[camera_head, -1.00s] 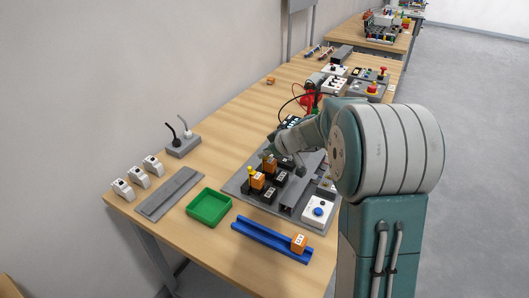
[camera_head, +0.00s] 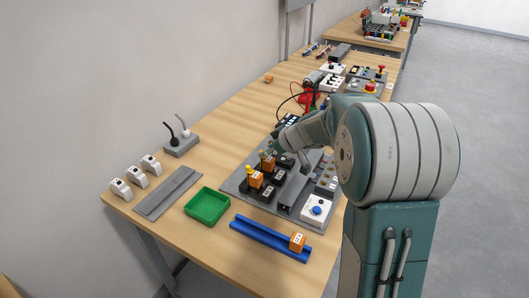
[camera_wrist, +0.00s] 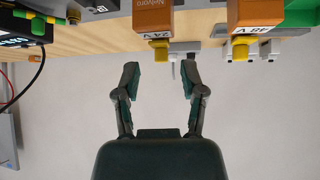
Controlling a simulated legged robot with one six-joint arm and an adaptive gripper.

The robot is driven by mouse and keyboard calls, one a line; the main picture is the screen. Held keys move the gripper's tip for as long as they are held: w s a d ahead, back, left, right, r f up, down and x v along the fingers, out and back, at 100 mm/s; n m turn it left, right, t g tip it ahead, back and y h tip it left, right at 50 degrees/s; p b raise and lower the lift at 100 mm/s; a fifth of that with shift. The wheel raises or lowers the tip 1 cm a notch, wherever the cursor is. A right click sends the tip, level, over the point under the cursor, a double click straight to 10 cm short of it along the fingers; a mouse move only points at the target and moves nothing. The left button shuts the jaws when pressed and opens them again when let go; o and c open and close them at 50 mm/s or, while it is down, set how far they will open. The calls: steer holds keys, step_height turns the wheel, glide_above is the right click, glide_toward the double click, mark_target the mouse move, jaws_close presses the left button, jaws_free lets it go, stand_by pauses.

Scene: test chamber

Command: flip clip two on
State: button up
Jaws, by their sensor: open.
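Two orange relay blocks (camera_head: 256,181) stand in black sockets on a grey board (camera_head: 236,187), each with a yellow clip (camera_head: 250,171). In the wrist view one orange block reads 24 V (camera_wrist: 152,17) and has a yellow clip (camera_wrist: 160,50). The other reads 48 V (camera_wrist: 255,14) and has its own yellow clip (camera_wrist: 241,46). I cannot tell which clip is number two. My gripper (camera_wrist: 160,80) is open and empty, its fingertips near the 24 V block's clip with no contact visible. In the head view my arm partly hides the board's far end.
A green tray (camera_head: 207,219) and a blue rail (camera_head: 257,241) with an orange block (camera_head: 297,241) lie in front of the board. A white box with a blue button (camera_head: 317,209) sits at its right corner. A meter (camera_wrist: 22,27) with cables is in the wrist view's upper left.

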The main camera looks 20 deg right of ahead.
steer(key=v, duration=0.9)
steer(key=shift+s, duration=0.25)
steer(key=shift+d+r, duration=0.1)
steer(key=shift+r, duration=0.05)
